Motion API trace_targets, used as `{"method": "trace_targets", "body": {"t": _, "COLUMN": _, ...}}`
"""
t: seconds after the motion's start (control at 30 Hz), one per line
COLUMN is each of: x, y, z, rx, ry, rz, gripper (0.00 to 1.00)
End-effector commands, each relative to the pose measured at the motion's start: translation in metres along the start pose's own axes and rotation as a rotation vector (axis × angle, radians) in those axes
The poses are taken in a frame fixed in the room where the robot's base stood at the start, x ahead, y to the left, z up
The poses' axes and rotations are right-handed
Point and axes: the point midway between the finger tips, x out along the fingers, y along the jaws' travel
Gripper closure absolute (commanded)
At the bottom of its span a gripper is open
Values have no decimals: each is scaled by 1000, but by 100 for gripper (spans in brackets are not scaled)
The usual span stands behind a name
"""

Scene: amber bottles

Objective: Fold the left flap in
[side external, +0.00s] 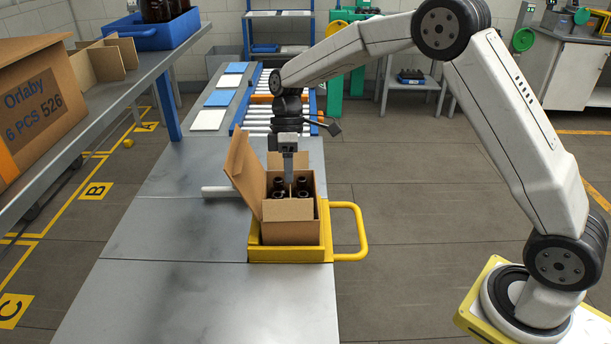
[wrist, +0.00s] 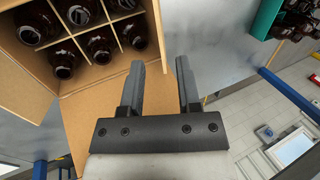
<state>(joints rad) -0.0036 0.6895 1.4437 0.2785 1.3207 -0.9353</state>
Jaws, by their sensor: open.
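An open cardboard box (side external: 290,233) holds several dark amber bottles (side external: 279,188) with dividers between them. It sits in a yellow tray (side external: 262,254) with a loop handle on the right. The left flap (side external: 243,168) stands up, tilted outward to the left. My gripper (side external: 288,178) points down over the box area; its exact height and depth there are hard to judge. In the wrist view my gripper (wrist: 166,68) is open, with nothing between the fingers. The box's bottles (wrist: 63,58) show at upper left, and a cardboard flap (wrist: 88,122) lies partly behind the near finger.
A white rod (side external: 218,191) lies left of the box. A shelf (side external: 120,85) at left carries an "Orlaby" carton (side external: 38,105) and a blue crate (side external: 150,35). The metal bench (side external: 190,290) in front is clear. Rollers (side external: 275,105) lie behind.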

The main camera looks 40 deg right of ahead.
Motion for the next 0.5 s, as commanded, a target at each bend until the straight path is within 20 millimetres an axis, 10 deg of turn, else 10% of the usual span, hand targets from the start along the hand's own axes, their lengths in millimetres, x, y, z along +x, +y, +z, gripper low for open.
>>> {"method": "trace_targets", "body": {"t": 0.5, "x": 27, "y": -1, "z": 0, "rx": -1, "ry": -2, "rz": -3, "gripper": 58}}
